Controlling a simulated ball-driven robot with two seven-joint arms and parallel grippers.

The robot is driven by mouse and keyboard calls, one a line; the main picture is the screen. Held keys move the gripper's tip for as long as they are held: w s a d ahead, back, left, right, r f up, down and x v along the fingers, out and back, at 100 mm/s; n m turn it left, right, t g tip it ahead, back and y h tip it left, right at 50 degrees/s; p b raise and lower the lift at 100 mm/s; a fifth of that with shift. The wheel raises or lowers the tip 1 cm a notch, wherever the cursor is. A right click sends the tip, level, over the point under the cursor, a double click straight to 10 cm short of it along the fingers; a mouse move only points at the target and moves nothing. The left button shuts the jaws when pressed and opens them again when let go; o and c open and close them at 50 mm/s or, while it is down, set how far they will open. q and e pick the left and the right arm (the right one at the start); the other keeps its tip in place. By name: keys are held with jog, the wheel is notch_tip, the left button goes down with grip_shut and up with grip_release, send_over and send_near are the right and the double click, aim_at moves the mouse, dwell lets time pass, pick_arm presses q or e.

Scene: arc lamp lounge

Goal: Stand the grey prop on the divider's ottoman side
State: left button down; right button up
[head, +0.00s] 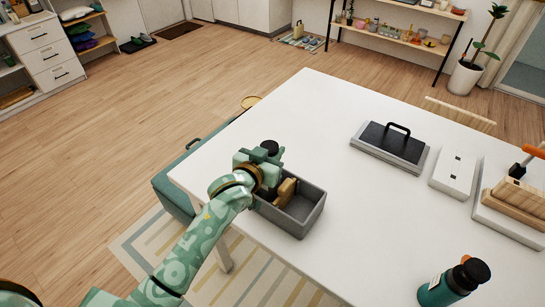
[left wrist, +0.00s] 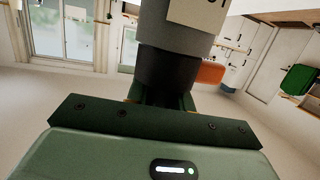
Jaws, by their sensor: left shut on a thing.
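My left gripper (head: 262,160) is shut on a dark grey, rounded prop (head: 270,147) at the near left end of the table. In the left wrist view the prop (left wrist: 178,70) is a dark cylinder with a pale label, rising from between the jaws. A grey open bin (head: 312,216) sits just right of and below the gripper. A tan wooden piece (head: 287,188) shows in the bin, partly hidden by my arm; I cannot tell whether it is the divider. The teal ottoman (head: 172,190) stands on the floor left of the table. My right gripper is out of view.
The white table (head: 330,110) is clear between the bin and a black-handled grey plate (head: 390,147). A white block (head: 454,174) and a wooden item on a tray (head: 517,198) stand right.

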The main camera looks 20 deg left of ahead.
pick_arm(q)
jog(key=shift+f, duration=0.65)
jog(key=c, duration=1.2)
grip_release()
jog(key=shift+f, duration=0.15)
jog(key=shift+r, duration=0.2)
jog(key=p+v, duration=0.1)
jog(key=v, duration=1.1)
